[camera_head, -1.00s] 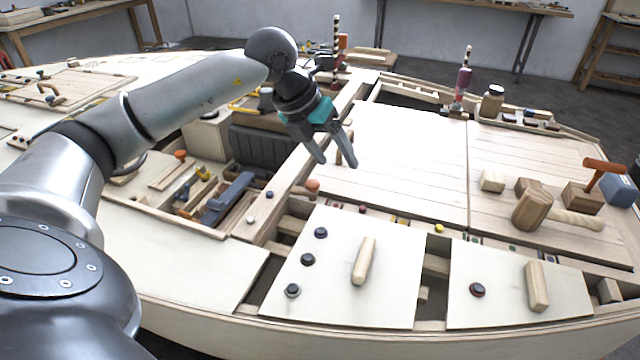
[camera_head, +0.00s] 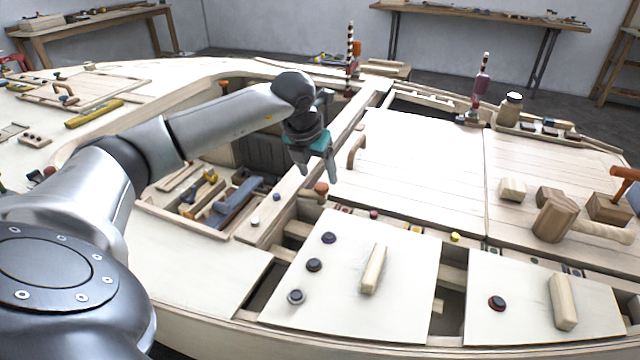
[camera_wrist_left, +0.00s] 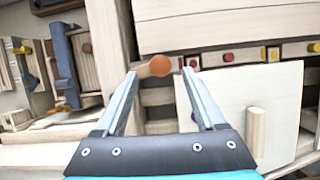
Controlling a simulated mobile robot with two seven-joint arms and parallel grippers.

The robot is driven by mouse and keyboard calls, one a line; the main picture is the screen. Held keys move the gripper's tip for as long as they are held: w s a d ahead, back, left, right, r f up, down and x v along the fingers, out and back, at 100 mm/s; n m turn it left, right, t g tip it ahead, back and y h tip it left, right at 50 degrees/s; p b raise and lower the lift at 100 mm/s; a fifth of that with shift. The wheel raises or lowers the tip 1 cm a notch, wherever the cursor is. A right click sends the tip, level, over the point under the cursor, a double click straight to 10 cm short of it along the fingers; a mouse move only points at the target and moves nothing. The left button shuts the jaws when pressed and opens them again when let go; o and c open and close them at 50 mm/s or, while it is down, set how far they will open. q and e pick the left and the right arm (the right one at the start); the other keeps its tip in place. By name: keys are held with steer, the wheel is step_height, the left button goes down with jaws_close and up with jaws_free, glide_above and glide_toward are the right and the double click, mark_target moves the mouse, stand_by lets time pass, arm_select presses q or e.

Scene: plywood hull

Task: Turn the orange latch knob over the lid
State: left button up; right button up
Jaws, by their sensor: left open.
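The orange latch knob (camera_head: 321,188) sits on a short wooden latch bar at the upper left corner of a pale hatch lid (camera_head: 345,285). In the left wrist view the knob (camera_wrist_left: 160,66) shows between the fingertips, with the wooden bar to its left. My left gripper (camera_head: 318,176) is open, pointing down, just above the knob in the head view. It appears apart from the knob, though the exact gap is hard to tell. The open fingers also show in the left wrist view (camera_wrist_left: 160,75). My right gripper is not in view.
A large plank panel with a wooden handle (camera_head: 357,150) lies behind the knob. An open tool compartment with a blue-grey plane (camera_head: 235,200) is at left. A mallet (camera_head: 556,218) and wood blocks lie at right. The pale lid carries several dark knobs and a wooden grip (camera_head: 373,268).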

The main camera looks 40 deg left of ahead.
mark_target(322, 185)
arm_select(q)
steer(key=shift+b+x, duration=0.35)
steer(key=shift+x, duration=1.5)
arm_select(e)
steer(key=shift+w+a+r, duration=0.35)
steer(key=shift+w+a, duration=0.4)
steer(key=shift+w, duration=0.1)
arm_select(q)
steer(key=shift+d, duration=0.1)
jaws_close()
